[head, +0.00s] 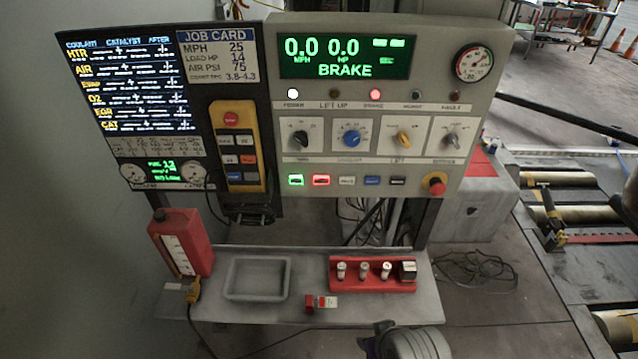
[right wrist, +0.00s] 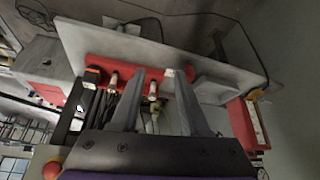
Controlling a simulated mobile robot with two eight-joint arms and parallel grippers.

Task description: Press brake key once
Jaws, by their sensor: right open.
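The control panel (head: 330,155) stands upright in the head view, and its green screen (head: 345,57) reads 0.0 MPH, 0.0 HP and BRAKE. A row of small keys runs along its lower edge: a lit green key (head: 296,180), a lit red key (head: 321,180), then white, blue and black ones. A yellow pendant (head: 251,115) with several keys hangs to their left. Key labels are too small to read, so I cannot tell which is the brake key. My right gripper (right wrist: 159,75) is open and empty in the right wrist view. My left gripper is out of view.
Below the panel, a shelf (head: 310,316) holds a red rack (head: 373,287) with several small parts, a grey tray (head: 231,295) and a red container (head: 187,248). A red stop knob (head: 436,184) sticks out at the panel's lower right. Rollers lie at the right.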

